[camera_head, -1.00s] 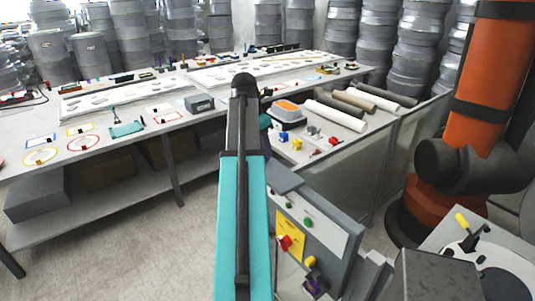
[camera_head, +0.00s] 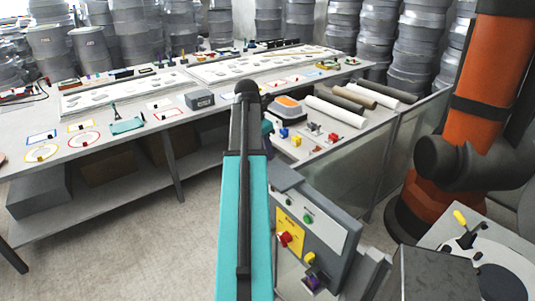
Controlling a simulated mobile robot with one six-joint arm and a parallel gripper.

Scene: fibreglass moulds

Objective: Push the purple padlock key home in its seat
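A small purple piece (camera_head: 313,283), which looks like the padlock key, shows low on the front of a grey control box (camera_head: 340,238) at the lower middle. It sits at a dark fitting under a yellow part. It is too small to tell how deep it sits in its seat. My teal arm link rises in front of the scene, just left of the box. My gripper is not visible; the fingers are hidden or out of frame.
The box also carries a red knob (camera_head: 285,239) on a yellow plate and a green button (camera_head: 308,219). A workbench (camera_head: 150,135) with moulds and small parts stands behind. A large orange robot arm (camera_head: 490,80) stands at the right. Open floor lies at lower left.

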